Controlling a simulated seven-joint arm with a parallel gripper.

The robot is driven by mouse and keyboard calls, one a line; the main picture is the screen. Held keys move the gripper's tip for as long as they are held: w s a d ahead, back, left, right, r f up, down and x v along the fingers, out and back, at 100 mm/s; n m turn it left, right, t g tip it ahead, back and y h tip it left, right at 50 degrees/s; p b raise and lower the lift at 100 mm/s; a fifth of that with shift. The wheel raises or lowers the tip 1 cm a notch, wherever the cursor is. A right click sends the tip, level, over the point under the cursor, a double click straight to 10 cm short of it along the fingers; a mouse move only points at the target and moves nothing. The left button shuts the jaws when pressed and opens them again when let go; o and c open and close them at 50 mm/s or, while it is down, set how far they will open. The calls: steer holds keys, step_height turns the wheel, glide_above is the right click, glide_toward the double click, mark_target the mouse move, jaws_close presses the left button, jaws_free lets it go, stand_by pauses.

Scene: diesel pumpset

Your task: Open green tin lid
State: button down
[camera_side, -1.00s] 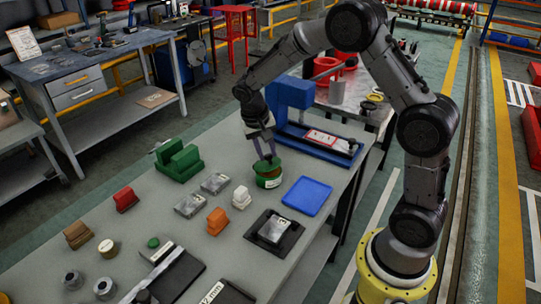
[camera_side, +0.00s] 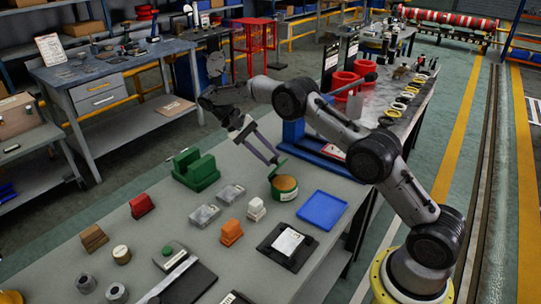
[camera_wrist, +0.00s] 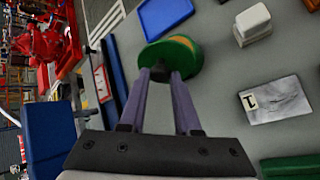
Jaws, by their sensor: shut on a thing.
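The green tin (camera_side: 284,189) stands upright on the grey bench, with a tan-brown round top surface showing. Its green lid (camera_side: 279,168) is tilted up at the tin's back-left edge. My gripper (camera_side: 274,160) reaches down from the upper left, with its fingertips at the lid. In the wrist view the fingertips (camera_wrist: 161,74) are close together on the green lid (camera_wrist: 160,53), which covers part of the tin (camera_wrist: 187,49). My gripper is shut on the lid. The exact contact is small and partly hidden.
A blue tray (camera_side: 321,210) lies right of the tin. A white block (camera_side: 256,210), an orange block (camera_side: 231,232) and a dark tray (camera_side: 287,247) are in front. A green block (camera_side: 195,169) stands left; a blue stand (camera_side: 294,135) is behind.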

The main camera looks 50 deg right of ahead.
steer(key=shift+w+g, duration=0.25)
steer(key=shift+g, duration=0.05)
stand_by(0.4)
steer(key=c, duration=0.6)
jaws_free()
steer(key=shift+s, duration=0.15)
